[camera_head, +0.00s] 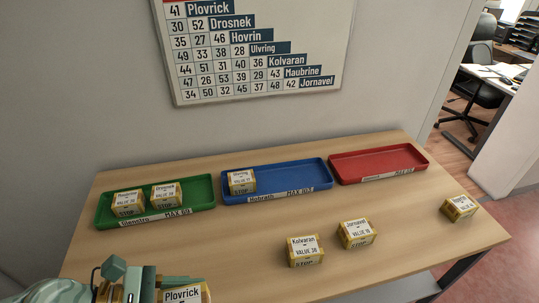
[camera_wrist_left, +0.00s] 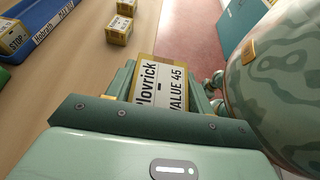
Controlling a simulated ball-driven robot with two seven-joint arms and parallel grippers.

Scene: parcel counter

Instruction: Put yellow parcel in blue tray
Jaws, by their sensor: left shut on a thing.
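My left gripper (camera_head: 150,283) is at the lower left of the head view, shut on a yellow parcel labelled Plovrick (camera_head: 186,294). In the left wrist view the Plovrick parcel (camera_wrist_left: 160,85) sits between the fingers of the left gripper (camera_wrist_left: 158,92) and its label reads VALUE 45. The blue tray (camera_head: 290,184) stands at the back middle of the table, away from the gripper. One yellow parcel (camera_head: 242,181) is in the tray's left part; the rest of the tray is empty. The blue tray also shows in the left wrist view (camera_wrist_left: 48,27). My right gripper is not in view.
A green tray (camera_head: 208,190) on the left holds two yellow parcels. An empty red tray (camera_head: 378,163) is on the right. Parcels Kolvaran (camera_head: 305,251) and Jornavel (camera_head: 357,233) stand in front, and another parcel (camera_head: 459,208) near the right edge. A wall chart (camera_head: 255,50) hangs behind.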

